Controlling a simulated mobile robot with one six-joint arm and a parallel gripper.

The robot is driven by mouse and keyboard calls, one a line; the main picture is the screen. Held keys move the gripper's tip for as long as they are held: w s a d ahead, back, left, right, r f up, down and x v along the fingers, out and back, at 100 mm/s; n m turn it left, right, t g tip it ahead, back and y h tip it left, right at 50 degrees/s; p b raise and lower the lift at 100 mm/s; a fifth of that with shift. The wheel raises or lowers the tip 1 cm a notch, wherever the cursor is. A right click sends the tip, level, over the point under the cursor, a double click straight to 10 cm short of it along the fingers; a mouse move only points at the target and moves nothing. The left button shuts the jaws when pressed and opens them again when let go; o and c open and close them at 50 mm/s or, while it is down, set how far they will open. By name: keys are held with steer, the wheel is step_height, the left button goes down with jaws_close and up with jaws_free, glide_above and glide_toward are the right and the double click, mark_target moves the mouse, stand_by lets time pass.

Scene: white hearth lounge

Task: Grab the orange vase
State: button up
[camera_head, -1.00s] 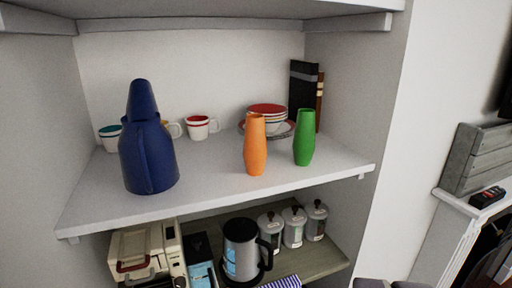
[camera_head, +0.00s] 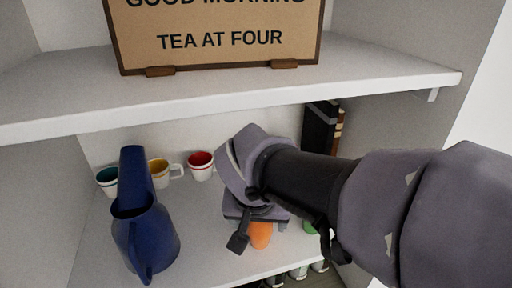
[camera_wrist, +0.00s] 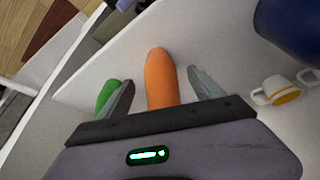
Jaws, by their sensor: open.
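The orange vase (camera_head: 261,236) stands on the white shelf, mostly hidden behind my gripper in the head view. In the wrist view the orange vase (camera_wrist: 160,78) lies between the two open fingers of my gripper (camera_wrist: 162,92), with a gap visible on the right side. I cannot tell whether either finger touches it. In the head view my gripper (camera_head: 278,232) is over the vase, its fingers pointing down at either side. The green vase (camera_wrist: 108,94) is just outside the left finger in the wrist view; only a bit of it (camera_head: 311,226) shows in the head view.
A dark blue jug (camera_head: 146,236) stands to the left on the shelf. Several cups, such as the yellow-banded cup (camera_head: 160,172) and red cup (camera_head: 201,166), stand behind. An upper shelf (camera_head: 250,88) bearing a sign (camera_head: 215,30) is above my arm. Dark books (camera_head: 319,128) stand at the back right.

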steer(key=w+f, duration=0.2)
steer(key=w, duration=0.1)
steer(key=w+f, duration=0.1)
steer(key=shift+w+d, duration=0.15)
steer(key=shift+d, duration=0.1)
steer(key=shift+r, duration=0.15)
jaws_close()
